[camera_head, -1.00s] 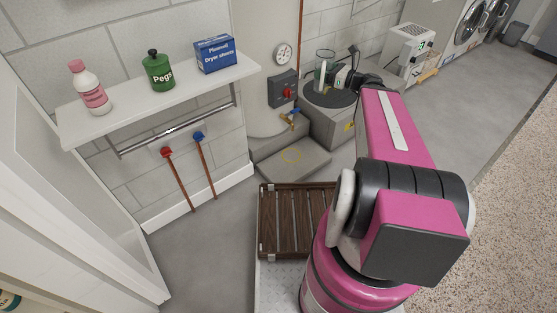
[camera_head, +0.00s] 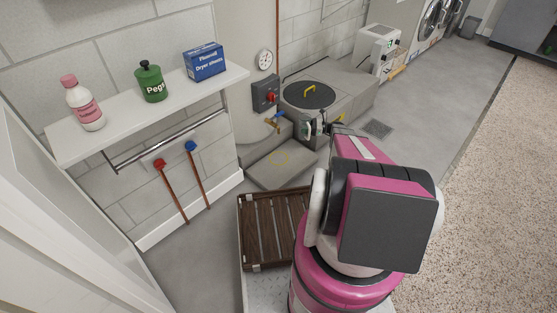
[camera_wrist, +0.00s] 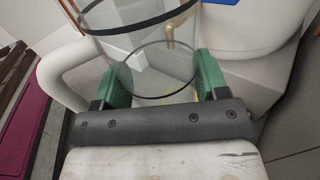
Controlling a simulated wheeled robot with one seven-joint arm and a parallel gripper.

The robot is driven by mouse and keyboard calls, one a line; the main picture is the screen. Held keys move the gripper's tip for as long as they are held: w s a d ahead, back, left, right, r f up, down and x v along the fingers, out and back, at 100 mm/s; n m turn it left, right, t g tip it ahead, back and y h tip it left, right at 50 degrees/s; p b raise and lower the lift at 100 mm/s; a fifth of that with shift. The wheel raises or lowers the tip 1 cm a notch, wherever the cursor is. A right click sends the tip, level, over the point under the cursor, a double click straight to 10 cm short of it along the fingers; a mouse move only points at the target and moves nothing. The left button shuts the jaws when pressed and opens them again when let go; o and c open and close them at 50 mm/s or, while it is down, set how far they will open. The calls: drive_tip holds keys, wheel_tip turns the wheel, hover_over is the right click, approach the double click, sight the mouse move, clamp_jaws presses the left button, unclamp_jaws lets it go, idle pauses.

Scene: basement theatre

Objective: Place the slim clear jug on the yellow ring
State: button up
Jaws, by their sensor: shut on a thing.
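The slim clear jug (camera_wrist: 150,40) fills the upper middle of the wrist view, see-through with dark rims. A pale loop like a handle curves at its left. My gripper (camera_wrist: 158,72) is shut on the jug, a green finger on either side. In the head view my gripper (camera_head: 310,129) is just above and right of the yellow ring (camera_head: 278,159). The ring is a thin outline on a low grey slab and nothing stands on it. The jug is hard to make out in the head view.
A round dark lid (camera_head: 308,95) with a yellow handle is behind my gripper. A wooden slatted rack (camera_head: 270,229) lies in front of the slab.

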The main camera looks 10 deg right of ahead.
drive_tip(key=w+d+f+n+g, duration=0.1)
drive_tip(key=d+f, duration=0.1)
drive_tip(key=f, duration=0.6)
drive_tip(key=w+d+f+g, duration=0.1)
drive_tip(key=d+f, duration=0.1)
drive_tip(key=f, duration=0.6)
drive_tip(key=shift+w+a+f, duration=0.45)
drive_tip(key=shift+a+f, duration=0.2)
drive_tip(key=shift+a, duration=2.3)
drive_tip(key=shift+w+a+f, duration=0.4)
drive_tip(key=shift+a+f, duration=0.25)
drive_tip(key=shift+a, duration=2.35)
drive_tip(key=shift+w+a+f, duration=0.45)
drive_tip(key=shift+a+f, duration=0.2)
drive_tip(key=shift+a, duration=2.3)
drive_tip(key=shift+f, duration=0.2)
drive_tip(key=o, duration=1)
drive_tip(key=shift+r, duration=0.15)
